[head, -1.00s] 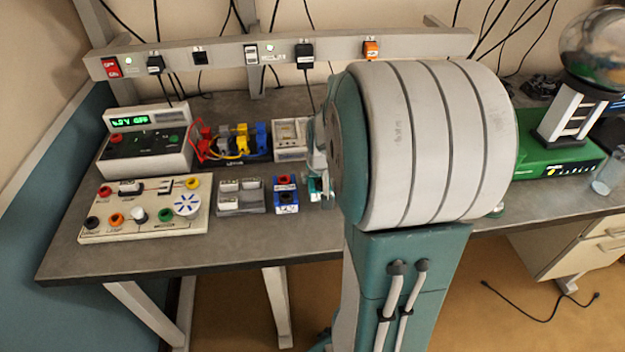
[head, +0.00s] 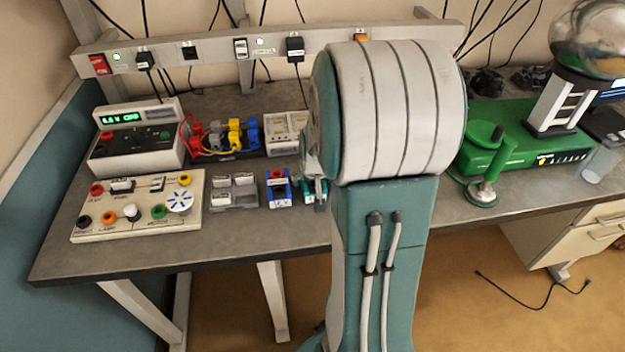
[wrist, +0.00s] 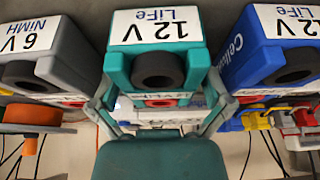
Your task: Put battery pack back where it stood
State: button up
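The teal battery pack (wrist: 160,68), labelled 12 V LiFe, is between the two fingers of my gripper (wrist: 163,103) in the wrist view. The fingers lie close along both its sides and appear shut on it. In the head view the teal pack (head: 313,187) shows at the left of my arm, level with the blue pack; my gripper (head: 320,193) is mostly hidden by the arm. I cannot tell whether its base touches the bench. A blue pack (head: 278,189) stands beside it, and also shows in the wrist view (wrist: 265,50).
A grey 6 V NiMH pack (wrist: 45,58) is on the teal pack's other side. A switch board (head: 137,205), a grey tray (head: 232,192), a power supply (head: 135,137) and a white-faced box (head: 284,135) stand nearby. A green device (head: 530,150) is at right. The front bench strip is clear.

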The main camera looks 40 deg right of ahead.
jog(key=v, duration=1.2)
jog(key=s+a+r+n, duration=0.2)
jog(key=s+a, duration=0.1)
jog(key=a, duration=0.4)
jog(key=s+a+r+n+t+y, duration=0.1)
jog(key=s+a+r+n, duration=0.1)
jog(key=a, duration=0.5)
jog(key=s+a+r+n+y, duration=0.1)
jog(key=s+a+r+n, duration=0.1)
jog(key=s+a, duration=0.3)
jog(key=shift+a+t, duration=0.3)
jog(key=shift+a, duration=0.95)
jog(key=shift+a+r, duration=0.1)
